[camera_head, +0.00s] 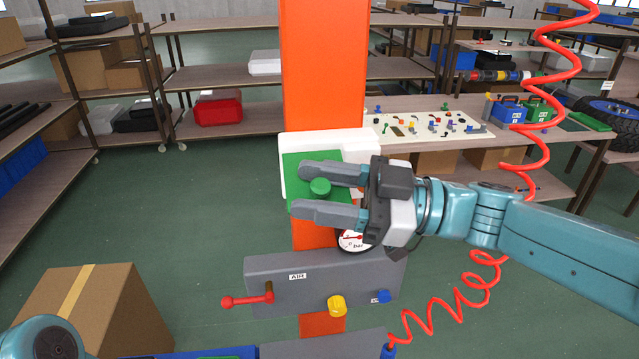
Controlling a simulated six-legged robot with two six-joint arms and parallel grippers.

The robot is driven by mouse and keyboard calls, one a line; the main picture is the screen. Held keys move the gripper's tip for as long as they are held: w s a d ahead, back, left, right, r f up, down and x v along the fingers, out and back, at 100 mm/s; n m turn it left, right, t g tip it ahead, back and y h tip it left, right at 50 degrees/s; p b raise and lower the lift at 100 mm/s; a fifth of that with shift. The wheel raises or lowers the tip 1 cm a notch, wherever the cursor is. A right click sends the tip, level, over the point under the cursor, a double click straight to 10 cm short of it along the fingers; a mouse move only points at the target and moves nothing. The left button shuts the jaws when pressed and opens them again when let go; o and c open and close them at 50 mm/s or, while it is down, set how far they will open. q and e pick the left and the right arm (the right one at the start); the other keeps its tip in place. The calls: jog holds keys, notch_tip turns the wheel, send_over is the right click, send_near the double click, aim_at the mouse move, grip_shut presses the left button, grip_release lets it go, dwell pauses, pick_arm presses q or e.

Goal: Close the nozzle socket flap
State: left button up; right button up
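A green flap (297,158) with a round green knob (320,188) is at the white housing (358,149) on the orange post. I take it to be the nozzle socket flap; how far it is open is hard to judge. My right gripper (308,190) reaches in from the right, with its grey fingers above and below the knob. The fingers are apart and appear open; firm contact with the knob is not clear. The fingers hide part of the flap. Only a joint of my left arm shows at the bottom left; its gripper is out of view.
Below are a round gauge (352,240) and a grey AIR box (300,293) with a red lever (248,299) and yellow knob (337,306). A coiled red hose (455,306) hangs at right. A cardboard box (95,310) stands lower left. Shelves and a workbench stand behind.

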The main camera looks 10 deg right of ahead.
jog(key=shift+w+r, duration=0.1)
jog(key=shift+r, duration=0.05)
jog(key=b+v, duration=0.3)
jog(key=v, duration=1.3)
jog(key=shift+s+d, duration=0.2)
jog(key=shift+d, duration=0.05)
